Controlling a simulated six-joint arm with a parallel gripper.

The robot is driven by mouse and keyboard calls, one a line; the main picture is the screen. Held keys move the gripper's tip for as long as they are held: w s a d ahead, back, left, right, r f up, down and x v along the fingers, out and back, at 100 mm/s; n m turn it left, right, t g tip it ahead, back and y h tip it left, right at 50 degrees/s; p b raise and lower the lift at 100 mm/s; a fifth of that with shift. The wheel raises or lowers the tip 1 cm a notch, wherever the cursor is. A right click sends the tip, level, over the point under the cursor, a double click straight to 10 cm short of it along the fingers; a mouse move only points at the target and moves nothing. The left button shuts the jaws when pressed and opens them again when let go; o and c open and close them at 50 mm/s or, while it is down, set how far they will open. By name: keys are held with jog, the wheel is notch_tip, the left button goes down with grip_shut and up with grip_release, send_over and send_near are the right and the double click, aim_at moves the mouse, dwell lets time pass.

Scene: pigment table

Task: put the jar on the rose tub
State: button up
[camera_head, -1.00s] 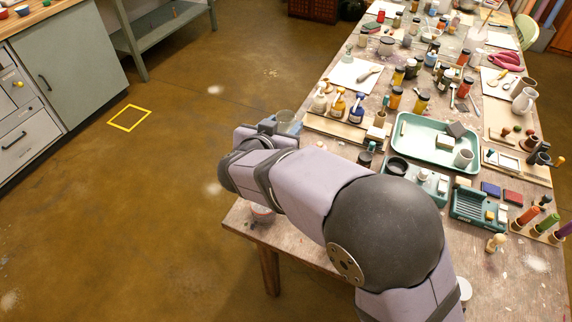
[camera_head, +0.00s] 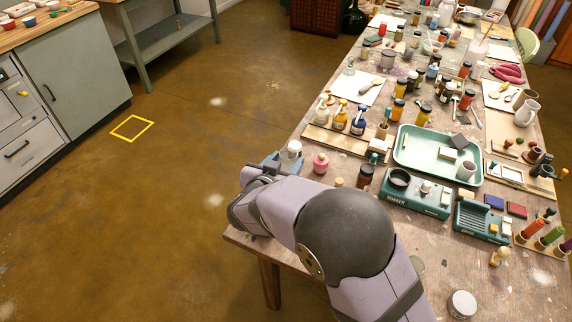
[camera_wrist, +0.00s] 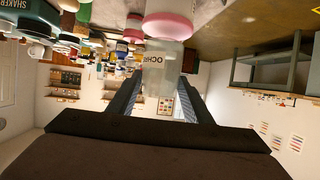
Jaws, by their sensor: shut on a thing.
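My gripper (camera_wrist: 160,98) is shut on the jar (camera_wrist: 160,62), a pale see-through jar with dark lettering on its label. In the head view the jar (camera_head: 292,153) shows at the end of my arm, with my gripper (camera_head: 275,164) partly hidden behind my wrist. The rose tub (camera_head: 321,163) is small, round and pink, and stands near the table's left edge, just right of the jar. A pink round thing (camera_wrist: 168,28), apparently the same tub, shows right past the jar in the upside-down wrist view. I cannot tell whether they touch.
A dark bottle (camera_head: 365,177) and a teal box (camera_head: 415,195) stand right of the tub. A wooden rack (camera_head: 338,141) with pump bottles lies behind it. A green tray (camera_head: 405,150) sits farther right. A lidded jar (camera_head: 462,304) stands near the front.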

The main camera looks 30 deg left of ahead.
jog(key=shift+f, duration=0.6)
jog(key=shift+f, duration=0.1)
jog(key=o, duration=1.1)
jog(key=shift+f, duration=0.1)
jog(key=shift+s+r, duration=0.1)
jog(key=shift+r, duration=0.15)
jog(key=v, duration=1.2)
